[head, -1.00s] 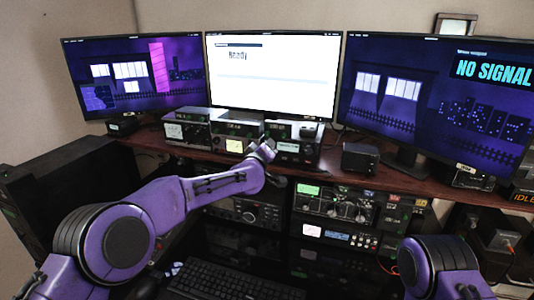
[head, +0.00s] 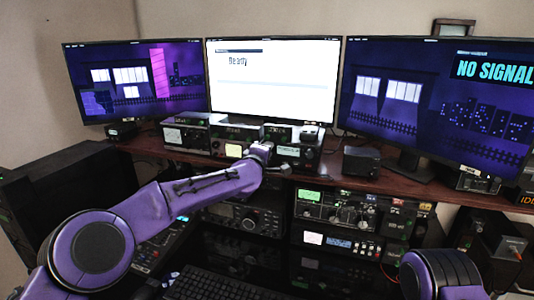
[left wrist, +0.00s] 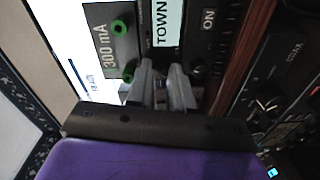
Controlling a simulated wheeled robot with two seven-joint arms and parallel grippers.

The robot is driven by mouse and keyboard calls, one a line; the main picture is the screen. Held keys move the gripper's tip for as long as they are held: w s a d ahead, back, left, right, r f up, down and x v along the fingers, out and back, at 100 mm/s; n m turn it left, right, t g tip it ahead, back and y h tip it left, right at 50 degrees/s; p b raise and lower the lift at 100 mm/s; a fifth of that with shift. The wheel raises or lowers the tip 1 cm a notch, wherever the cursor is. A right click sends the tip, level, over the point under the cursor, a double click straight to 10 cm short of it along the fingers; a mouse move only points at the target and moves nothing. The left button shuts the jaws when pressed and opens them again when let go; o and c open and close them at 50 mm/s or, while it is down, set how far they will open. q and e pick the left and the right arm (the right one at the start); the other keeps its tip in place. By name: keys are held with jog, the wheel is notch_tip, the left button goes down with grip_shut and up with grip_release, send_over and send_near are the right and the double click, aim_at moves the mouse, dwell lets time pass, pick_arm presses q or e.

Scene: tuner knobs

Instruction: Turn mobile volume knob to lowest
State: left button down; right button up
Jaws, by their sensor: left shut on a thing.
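My left gripper (head: 264,152) is at the front of the small radio units on the wooden shelf. In the left wrist view its two grey fingers (left wrist: 163,82) reach a dark front panel (left wrist: 202,45) with an "ON" label, beside a "TOWN" display. The fingers are shut on a small part at that panel, which looks like the mobile volume knob. The fingers hide the knob, so its turn angle cannot be told. My right gripper is out of view; only part of my right arm shows at the lower right.
A green-ringed panel (left wrist: 120,45) marked "300 mA" sits close beside the fingers. The shelf edge (left wrist: 240,55) is near too. Larger radios (head: 335,208) stand below the shelf. Three monitors (head: 270,85) stand behind, and a small black box (head: 361,161) is to the right.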

pick_arm(q)
jog(key=shift+f, duration=0.1)
jog(key=c, duration=1.2)
grip_release()
jog(key=shift+o, duration=1)
jog(key=shift+a, duration=0.1)
